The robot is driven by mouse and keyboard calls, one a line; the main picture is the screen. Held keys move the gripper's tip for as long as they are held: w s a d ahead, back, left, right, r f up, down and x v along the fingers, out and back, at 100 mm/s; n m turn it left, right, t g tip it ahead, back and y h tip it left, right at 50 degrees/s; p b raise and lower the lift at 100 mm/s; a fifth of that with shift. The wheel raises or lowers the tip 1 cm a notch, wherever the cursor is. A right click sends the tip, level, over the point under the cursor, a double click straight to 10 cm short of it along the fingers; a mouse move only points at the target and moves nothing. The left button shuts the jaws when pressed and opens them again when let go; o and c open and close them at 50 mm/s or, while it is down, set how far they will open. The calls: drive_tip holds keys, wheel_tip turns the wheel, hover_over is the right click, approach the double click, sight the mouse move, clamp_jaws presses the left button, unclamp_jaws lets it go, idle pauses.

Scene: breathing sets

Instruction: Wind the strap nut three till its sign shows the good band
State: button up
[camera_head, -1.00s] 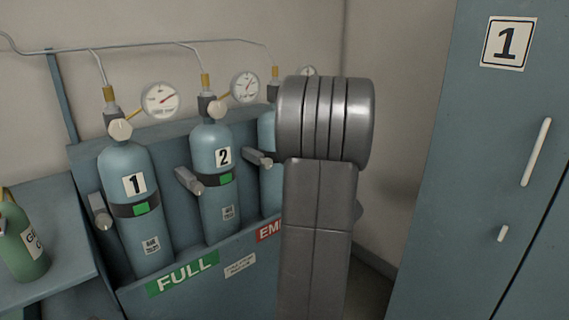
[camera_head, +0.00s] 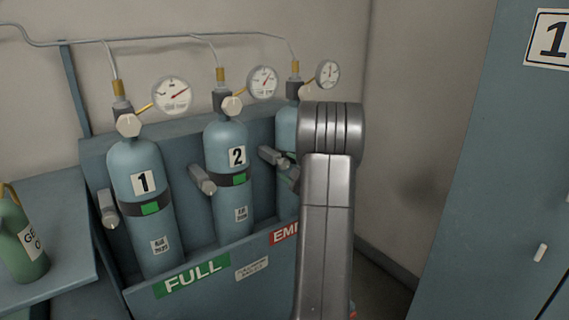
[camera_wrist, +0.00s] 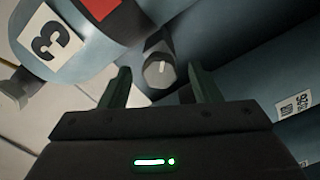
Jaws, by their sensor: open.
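Cylinder three (camera_head: 287,126) stands at the right end of the rack, partly hidden behind my arm. Its strap nut (camera_head: 270,155) is a grey knob that sticks out to the left of it. In the wrist view the nut (camera_wrist: 158,70) faces me with a pale mark on its end. The cylinder's white "3" label (camera_wrist: 48,38) and a red sign (camera_wrist: 100,8) on its dark strap show there at upper left. My gripper (camera_wrist: 163,76) is open, with one finger on each side of the nut.
Cylinder one (camera_head: 141,160) and cylinder two (camera_head: 228,150) stand to the left, with green strap signs and their own nuts. Gauges and pipes run above. A green bottle (camera_head: 20,245) is on a shelf at left. A blue cabinet (camera_head: 500,180) is at right.

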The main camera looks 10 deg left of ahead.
drive_tip(key=shift+x, duration=1.35)
drive_tip(key=c, duration=1)
drive_tip(key=shift+m, duration=0.3)
drive_tip(key=m, duration=0.3)
drive_tip(key=shift+m, duration=2.2)
